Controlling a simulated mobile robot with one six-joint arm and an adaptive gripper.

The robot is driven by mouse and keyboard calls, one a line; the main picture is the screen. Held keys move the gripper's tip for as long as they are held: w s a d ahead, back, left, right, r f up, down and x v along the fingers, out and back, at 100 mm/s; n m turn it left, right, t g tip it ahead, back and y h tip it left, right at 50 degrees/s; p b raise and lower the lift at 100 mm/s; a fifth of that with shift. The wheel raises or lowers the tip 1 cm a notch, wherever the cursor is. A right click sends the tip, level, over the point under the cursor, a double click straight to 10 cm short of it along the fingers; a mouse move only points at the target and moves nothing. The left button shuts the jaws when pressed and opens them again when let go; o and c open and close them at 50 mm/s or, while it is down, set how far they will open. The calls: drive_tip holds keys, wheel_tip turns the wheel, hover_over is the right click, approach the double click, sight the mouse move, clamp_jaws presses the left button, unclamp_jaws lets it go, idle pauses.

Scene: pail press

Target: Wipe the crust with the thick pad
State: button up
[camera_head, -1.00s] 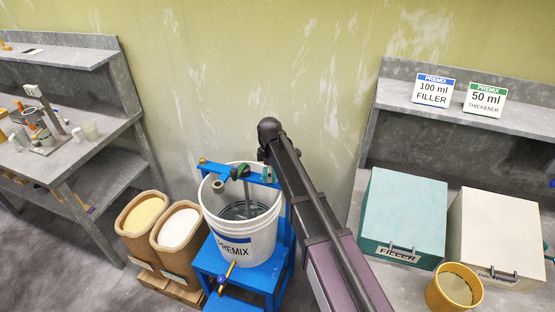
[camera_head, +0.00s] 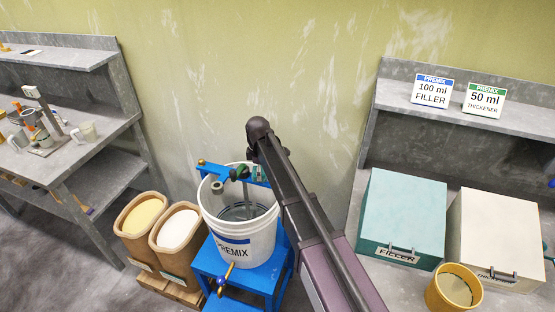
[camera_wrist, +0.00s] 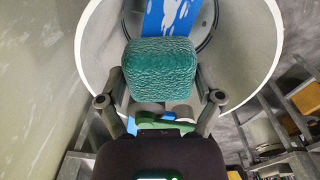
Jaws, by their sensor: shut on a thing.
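A thick teal-green pad (camera_wrist: 161,66) with a wrinkled surface is held between the two fingers of my gripper (camera_wrist: 162,82) in the wrist view. Beyond the pad, the white pail (camera_wrist: 262,45) opens around it. A blue strip with white patches (camera_wrist: 167,15), which look like crust, shows above the pad; the pad hides its lower part. I cannot tell whether the pad touches it. In the head view, the pail (camera_head: 250,243) stands on the blue press. My arm reaches to the pail's far right side and hides most of the gripper there.
Two bins, one with yellow (camera_head: 143,214) and one with white powder (camera_head: 179,226), stand left of the pail. A teal filler box (camera_head: 407,205), a white thickener box (camera_head: 497,232) and a yellow cup (camera_head: 452,290) are on the right bench. A plain wall rises behind the pail.

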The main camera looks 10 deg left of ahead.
drive_tip(key=shift+s+d, duration=0.15)
drive_tip(key=shift+d, duration=1.5)
drive_tip(key=shift+s+d, duration=0.15)
drive_tip(key=shift+d, duration=1.45)
wheel_tip(320, 180, up, 3)
drive_tip(key=p, duration=0.2)
drive_tip(key=shift+w+f+p, duration=0.1)
drive_tip(key=shift+f+p, duration=0.05)
drive_tip(key=shift+p, duration=0.2)
wheel_tip(320, 180, up, 5)
drive_tip(key=p, duration=0.4)
drive_tip(key=shift+f+p, duration=0.15)
drive_tip(key=shift+p, duration=0.2)
drive_tip(key=shift+f, duration=0.15)
drive_tip(key=shift+f+b, duration=2.9)
drive_tip(key=shift+b, duration=0.1)
drive_tip(key=shift+f+b, duration=1)
drive_tip(key=shift+b, duration=0.05)
drive_tip(key=shift+a, duration=0.15)
